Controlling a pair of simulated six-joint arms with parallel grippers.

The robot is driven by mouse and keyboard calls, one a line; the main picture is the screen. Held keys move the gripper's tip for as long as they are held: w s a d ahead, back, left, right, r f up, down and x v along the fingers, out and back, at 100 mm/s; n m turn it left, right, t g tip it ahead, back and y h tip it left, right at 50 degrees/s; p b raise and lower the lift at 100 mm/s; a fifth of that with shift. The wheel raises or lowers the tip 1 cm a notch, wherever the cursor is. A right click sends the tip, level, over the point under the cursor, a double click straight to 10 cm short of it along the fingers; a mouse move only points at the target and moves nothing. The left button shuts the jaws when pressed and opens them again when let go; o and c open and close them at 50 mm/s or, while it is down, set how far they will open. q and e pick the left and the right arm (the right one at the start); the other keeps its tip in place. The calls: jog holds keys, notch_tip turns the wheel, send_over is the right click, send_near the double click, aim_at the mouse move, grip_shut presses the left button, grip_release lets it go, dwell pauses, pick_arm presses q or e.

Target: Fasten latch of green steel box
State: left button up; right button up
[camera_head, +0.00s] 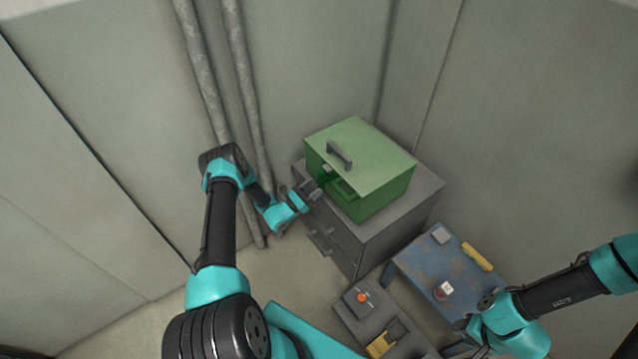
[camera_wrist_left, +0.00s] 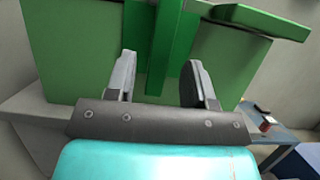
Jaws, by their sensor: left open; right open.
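Below the handle are a small light part (camera_head: 327,168) and a darker green area; I cannot tell clearly which is the latch. My left gripper (camera_head: 316,190) is open close to the box front. In the left wrist view the green box (camera_wrist_left: 75,50) fills the background, and a green upright strip (camera_wrist_left: 165,45) shows between the open left fingers (camera_wrist_left: 160,75). Contact cannot be told. My right gripper (camera_head: 462,338) is open, low at right, away from the box.
The grey cabinet (camera_head: 425,195) has handles on its front. A worn blue table (camera_head: 420,265) to its right carries a yellow object (camera_head: 477,257), a small red-and-white item (camera_head: 443,290) and a grey piece. A grey unit (camera_head: 350,317) with an orange knob stands below. Pipes run behind my left arm.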

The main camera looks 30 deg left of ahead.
pick_arm(q)
jog(key=v, duration=1.3)
jog(key=shift+d, duration=0.15)
jog(key=s+d+m+g+h, duration=0.2)
jog(key=d+m+g+h, duration=0.35)
jog(key=d+g, duration=0.55)
jog(key=s+d+r+m+g+y, duration=0.2)
jog(key=s+d+m+g+y, duration=0.2)
jog(key=s+d+m+g, duration=0.75)
notch_tip(320, 180, up, 8)
jog(key=m+t+y, duration=0.3)
jog(key=m+y, duration=0.4)
jog(key=m, duration=0.5)
jog(key=shift+m, duration=0.3)
